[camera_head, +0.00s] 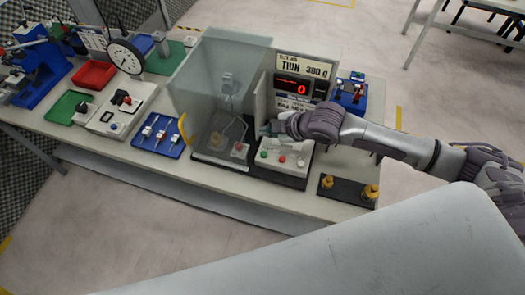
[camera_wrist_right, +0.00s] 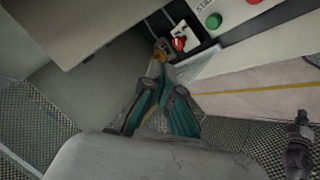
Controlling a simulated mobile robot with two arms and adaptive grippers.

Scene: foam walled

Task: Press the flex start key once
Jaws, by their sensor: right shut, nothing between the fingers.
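The flex tester's white control box (camera_head: 284,160) stands near the front edge of the bench, with a green button (camera_head: 264,154), a red button and a pale button on its face. In the right wrist view the green button (camera_wrist_right: 214,21) has a partly cut-off label that seems to read START. My right gripper (camera_head: 268,129) is above and behind the control box, just below the display. In the wrist view its teal fingers (camera_wrist_right: 160,62) are shut and empty, apart from the green button and to its lower left. My left gripper is not in view.
A display (camera_head: 302,88) showing a red 0 stands behind the control box. A clear guard (camera_head: 205,75) encloses a fixture on its left. A red knob (camera_wrist_right: 180,43) lies close beyond my fingertips. Brass weights (camera_head: 370,192) stand at the right on a dark tray.

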